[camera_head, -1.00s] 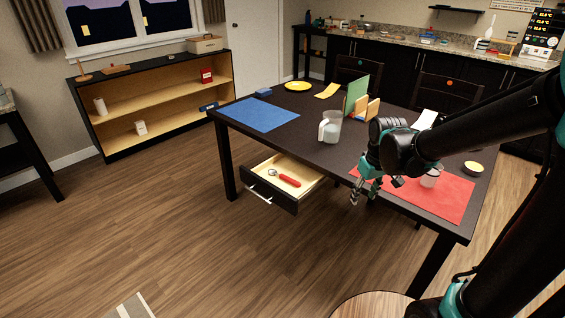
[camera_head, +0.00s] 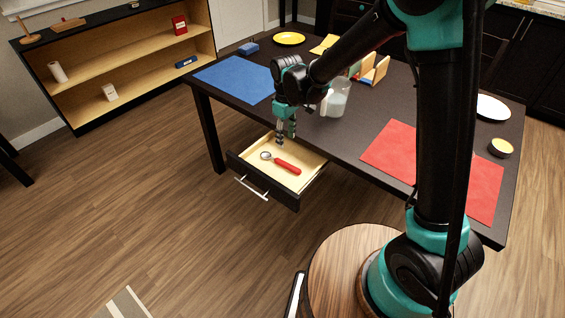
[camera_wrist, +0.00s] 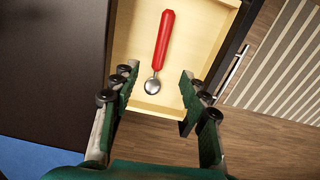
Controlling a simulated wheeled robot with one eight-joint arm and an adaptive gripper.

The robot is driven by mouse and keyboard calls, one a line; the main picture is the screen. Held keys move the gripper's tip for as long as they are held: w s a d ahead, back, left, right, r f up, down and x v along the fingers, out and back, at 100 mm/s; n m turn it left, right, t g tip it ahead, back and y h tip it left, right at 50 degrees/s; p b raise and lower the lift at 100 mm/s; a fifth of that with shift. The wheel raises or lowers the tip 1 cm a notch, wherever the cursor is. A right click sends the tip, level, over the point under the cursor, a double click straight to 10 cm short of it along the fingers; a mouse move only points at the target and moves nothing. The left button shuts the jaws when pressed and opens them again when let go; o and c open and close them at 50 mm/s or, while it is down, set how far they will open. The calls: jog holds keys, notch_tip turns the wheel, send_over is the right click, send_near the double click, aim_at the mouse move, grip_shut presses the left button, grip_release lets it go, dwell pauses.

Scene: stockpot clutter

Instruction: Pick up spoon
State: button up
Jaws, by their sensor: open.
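The spoon (camera_head: 282,163) has a red handle and a small metal bowl. It lies alone on the pale floor of the open drawer (camera_head: 316,172) under the table. In the wrist view the spoon (camera_wrist: 162,45) has its bowl pointing toward my gripper and its red handle pointing away. My gripper (camera_head: 286,141) is above the back part of the drawer, close to the table's edge. In the wrist view my gripper (camera_wrist: 158,84) is open and empty, its fingers on either side of the spoon's bowl end. I cannot tell the exact height above the spoon.
The dark table (camera_head: 325,138) stands over the drawer's back. It holds a blue mat (camera_head: 232,78), a red mat (camera_head: 440,165), a pitcher (camera_head: 336,97) near my gripper, and a small bowl (camera_head: 501,147). The drawer's front wall and handle (camera_head: 250,187) face open wooden floor.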

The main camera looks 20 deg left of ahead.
send_over(283, 161)
jog(key=d, duration=0.1)
notch_tip(283, 161, down, 7)
jog(key=shift+s+f, duration=0.15)
jog(key=f, duration=0.2)
jog(key=a+f, duration=0.1)
jog(key=f, duration=0.1)
jog(key=shift+f, duration=0.65)
jog(key=shift+c, duration=0.3)
grip_shut()
